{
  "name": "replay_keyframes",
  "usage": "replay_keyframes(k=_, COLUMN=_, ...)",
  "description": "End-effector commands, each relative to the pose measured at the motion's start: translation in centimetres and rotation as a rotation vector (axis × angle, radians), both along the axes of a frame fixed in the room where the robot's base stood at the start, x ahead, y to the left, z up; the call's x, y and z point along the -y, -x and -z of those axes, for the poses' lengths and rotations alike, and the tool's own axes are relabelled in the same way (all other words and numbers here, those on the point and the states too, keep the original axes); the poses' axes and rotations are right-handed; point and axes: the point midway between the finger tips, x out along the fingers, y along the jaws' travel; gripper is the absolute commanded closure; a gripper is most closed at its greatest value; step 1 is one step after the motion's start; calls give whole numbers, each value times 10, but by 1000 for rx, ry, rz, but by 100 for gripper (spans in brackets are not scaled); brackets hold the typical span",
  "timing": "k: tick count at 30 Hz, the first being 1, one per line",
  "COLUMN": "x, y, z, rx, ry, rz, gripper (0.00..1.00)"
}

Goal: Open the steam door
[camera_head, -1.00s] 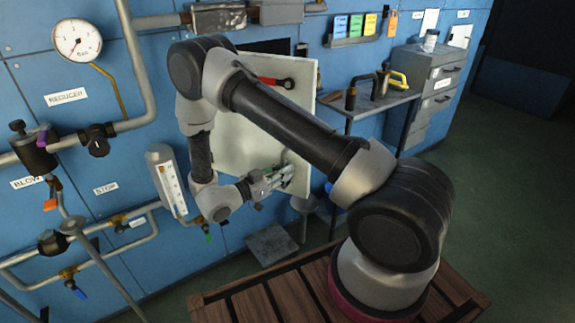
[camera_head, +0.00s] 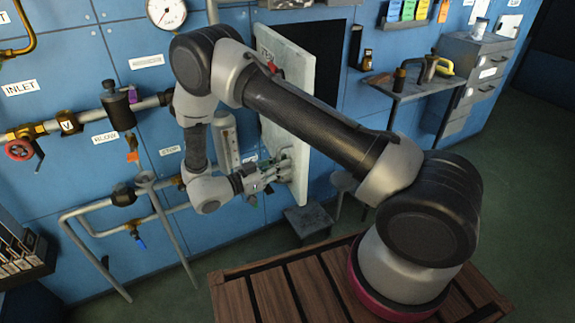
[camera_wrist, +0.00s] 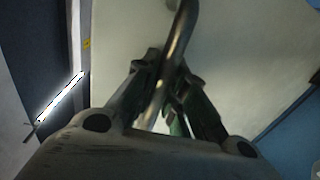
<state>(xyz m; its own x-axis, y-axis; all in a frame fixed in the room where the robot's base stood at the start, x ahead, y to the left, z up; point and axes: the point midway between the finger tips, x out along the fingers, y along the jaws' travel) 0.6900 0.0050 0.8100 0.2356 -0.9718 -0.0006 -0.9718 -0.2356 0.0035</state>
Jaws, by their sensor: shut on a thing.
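The steam door is a pale, flat panel (camera_head: 290,66) on the blue wall, standing ajar and turned partly edge-on to me. A dark opening (camera_head: 328,62) shows to its right. My gripper (camera_head: 283,168) is at the lower part of the door's face. In the wrist view my gripper (camera_wrist: 170,85) is closed around a curved metal bar handle (camera_wrist: 182,35), with the pale door face (camera_wrist: 245,60) behind it. My arm crosses in front of the door and hides its middle. The handle is mostly hidden in the head view.
A small side table (camera_head: 400,88) with tools and a grey drawer cabinet (camera_head: 482,75) stand to the right. Pipes and valves (camera_head: 118,108) line the wall at left. A grey step (camera_head: 308,219) sits on the floor below the door. Open floor lies at far right.

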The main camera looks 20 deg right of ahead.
Motion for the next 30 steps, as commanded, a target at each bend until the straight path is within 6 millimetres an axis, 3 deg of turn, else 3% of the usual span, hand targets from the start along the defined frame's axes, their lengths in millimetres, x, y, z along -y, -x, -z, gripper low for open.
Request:
replay_keyframes(k=14, x=-2, y=5, z=1, rx=-11, ry=5, rz=8, gripper=100)
replay_keyframes(k=15, x=-2, y=5, z=1, rx=-11, ry=5, rz=8, gripper=82)
replay_keyframes(k=16, x=-2, y=4, z=1, rx=-10, ry=5, rz=7, gripper=77)
replay_keyframes(k=26, x=-3, y=2, z=1, rx=-5, ry=2, rz=5, gripper=77)
replay_keyframes(k=30, x=-12, y=3, z=1, rx=-3, ry=2, rz=2, gripper=77)
